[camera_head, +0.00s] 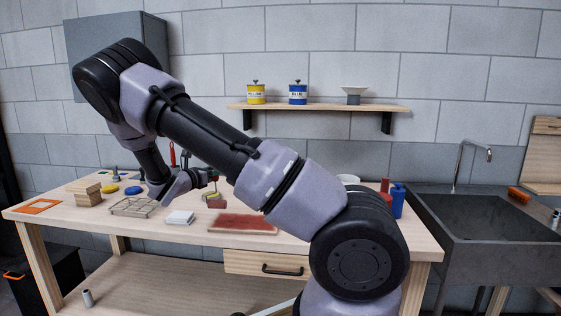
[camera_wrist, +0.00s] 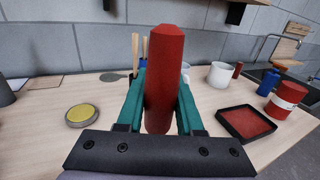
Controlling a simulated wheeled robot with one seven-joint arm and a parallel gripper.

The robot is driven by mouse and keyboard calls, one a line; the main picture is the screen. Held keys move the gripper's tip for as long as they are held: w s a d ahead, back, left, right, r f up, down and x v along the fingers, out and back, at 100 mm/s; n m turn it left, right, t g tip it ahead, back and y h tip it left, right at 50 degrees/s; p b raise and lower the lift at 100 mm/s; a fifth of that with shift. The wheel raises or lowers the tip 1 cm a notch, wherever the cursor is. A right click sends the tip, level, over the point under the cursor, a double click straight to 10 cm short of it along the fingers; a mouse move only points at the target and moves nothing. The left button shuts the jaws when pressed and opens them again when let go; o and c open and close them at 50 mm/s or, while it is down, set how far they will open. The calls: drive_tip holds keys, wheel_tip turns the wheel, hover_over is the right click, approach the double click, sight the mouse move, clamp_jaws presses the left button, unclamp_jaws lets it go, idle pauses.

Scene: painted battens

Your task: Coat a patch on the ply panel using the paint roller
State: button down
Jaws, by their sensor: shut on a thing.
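My gripper (camera_wrist: 162,105) is shut on a red, faceted handle (camera_wrist: 164,75) that stands nearly upright between its teal fingers; I take this as the paint roller's handle. The roller's head is hidden in the wrist view. In the head view my gripper (camera_head: 211,180) is small and hangs above the table, left of a flat board (camera_head: 243,222). The board has a pale edge and a brownish-red face, and is probably the ply panel. I cannot tell whether the roller touches anything. A black tray (camera_wrist: 247,122) with red inside lies right of my gripper in the wrist view.
A white block (camera_head: 180,217), a wire rack (camera_head: 133,207) and wooden blocks (camera_head: 87,193) lie left on the table. A white mug (camera_wrist: 222,74) and red can (camera_wrist: 286,100) stand near the tray. A yellow-topped lid (camera_wrist: 81,114) lies left. A sink (camera_head: 480,215) adjoins the table.

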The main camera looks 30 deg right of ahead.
drive_tip(key=shift+r, duration=0.65)
idle(0.7)
